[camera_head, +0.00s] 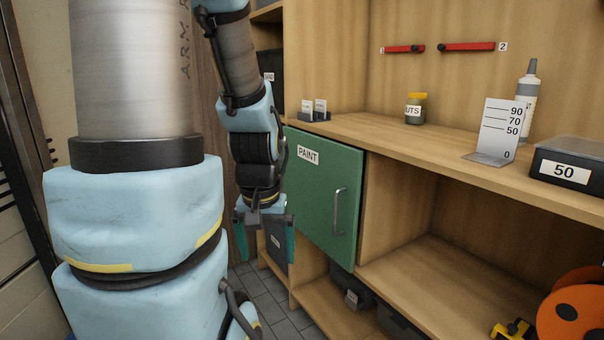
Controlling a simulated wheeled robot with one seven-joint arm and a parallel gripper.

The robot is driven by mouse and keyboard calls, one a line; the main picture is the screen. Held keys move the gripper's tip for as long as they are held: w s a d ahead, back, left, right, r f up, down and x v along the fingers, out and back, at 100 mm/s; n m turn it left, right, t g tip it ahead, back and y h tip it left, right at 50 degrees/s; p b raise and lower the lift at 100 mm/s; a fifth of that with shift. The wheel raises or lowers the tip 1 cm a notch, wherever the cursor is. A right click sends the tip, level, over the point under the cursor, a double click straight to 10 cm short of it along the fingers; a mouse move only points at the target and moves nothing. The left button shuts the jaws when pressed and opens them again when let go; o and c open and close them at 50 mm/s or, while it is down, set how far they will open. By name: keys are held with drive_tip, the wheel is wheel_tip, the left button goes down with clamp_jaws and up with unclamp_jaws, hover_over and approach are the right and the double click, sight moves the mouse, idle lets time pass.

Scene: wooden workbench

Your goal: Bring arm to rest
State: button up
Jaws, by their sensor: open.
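My arm fills the left side of the head view and hangs down in front of the workbench. My gripper (264,232) points downward, with its two teal fingers apart and nothing between them. It is just left of the green cabinet door (318,210) labelled PAINT, and overlaps the door's left edge in the picture. I cannot tell whether it touches the door. The door has a metal handle (338,212) on its right side.
On the bench top (400,140) stand a jar (416,108) with a yellow lid, a scale plate (498,130), a bottle (527,95) and a box (568,165) marked 50. An orange reel (572,310) lies at lower right. Grey floor tiles (265,300) show below my gripper.

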wheel_tip(320, 180, up, 15)
drive_tip(key=p, duration=1.3)
drive_tip(key=shift+r, duration=0.15)
drive_tip(key=shift+w, duration=0.1)
